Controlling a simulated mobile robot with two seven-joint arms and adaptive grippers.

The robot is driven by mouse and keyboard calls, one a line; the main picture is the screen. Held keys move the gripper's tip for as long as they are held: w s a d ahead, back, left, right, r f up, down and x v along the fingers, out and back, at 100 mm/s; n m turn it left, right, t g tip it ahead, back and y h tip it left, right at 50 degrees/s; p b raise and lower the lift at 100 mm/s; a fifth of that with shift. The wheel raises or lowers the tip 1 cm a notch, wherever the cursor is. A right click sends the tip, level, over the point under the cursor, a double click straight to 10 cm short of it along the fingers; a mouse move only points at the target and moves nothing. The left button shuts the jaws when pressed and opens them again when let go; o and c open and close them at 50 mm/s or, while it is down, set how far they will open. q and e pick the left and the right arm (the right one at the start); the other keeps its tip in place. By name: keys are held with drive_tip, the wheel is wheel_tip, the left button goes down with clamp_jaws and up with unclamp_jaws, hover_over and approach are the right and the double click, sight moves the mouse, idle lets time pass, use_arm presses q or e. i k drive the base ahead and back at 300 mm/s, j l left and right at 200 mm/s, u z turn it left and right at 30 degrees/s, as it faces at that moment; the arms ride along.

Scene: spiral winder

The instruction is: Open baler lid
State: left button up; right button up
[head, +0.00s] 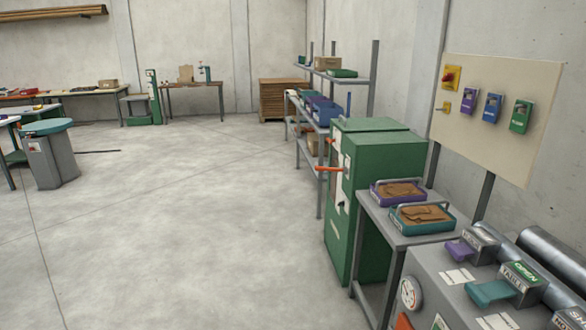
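A green cabinet-like machine (390,165) stands right of centre beside the shelving. A flat green lid-like panel (370,125) lies on its top and looks closed. An orange handle (329,169) sticks out to the left from its front, near a pale panel. No label names it, so I cannot tell for sure that it is the baler. Neither of my grippers is in view.
A grey table (415,236) with two trays of brown material stands right of the green machine. A grey console (440,285) with levers and a gauge fills the lower right. A teal-topped grey bin (52,160) stands at left. The middle floor is clear.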

sight(349, 125)
drive_tip(key=i+u, duration=0.2)
drive_tip(key=i, duration=2.25)
drive_tip(key=i+j+z, duration=0.15)
drive_tip(key=i, duration=0.65)
